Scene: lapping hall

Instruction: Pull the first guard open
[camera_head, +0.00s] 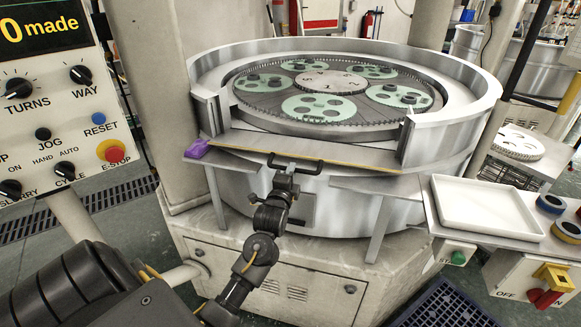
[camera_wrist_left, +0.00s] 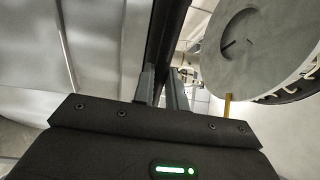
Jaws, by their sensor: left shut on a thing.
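The round lapping machine (camera_head: 450,95) has a gap in the front of its pale metal wall. A guard panel (camera_head: 345,161) with a yellow edge strip lies across this gap, and a black bar handle (camera_head: 311,172) is on its front. My left gripper (camera_head: 287,172) is at the handle, shut on it. In the left wrist view the two fingers (camera_wrist_left: 164,88) stand on either side of the dark handle bar (camera_wrist_left: 168,35). The finger contact is partly hidden. My right gripper is not in view.
A purple item (camera_head: 197,149) lies on the ledge left of the guard. A white tray (camera_head: 487,208) and tape rolls (camera_head: 550,204) are on the shelf at right. A control panel (camera_head: 50,105) stands at left. Green-grey plates (camera_head: 319,107) sit inside the machine.

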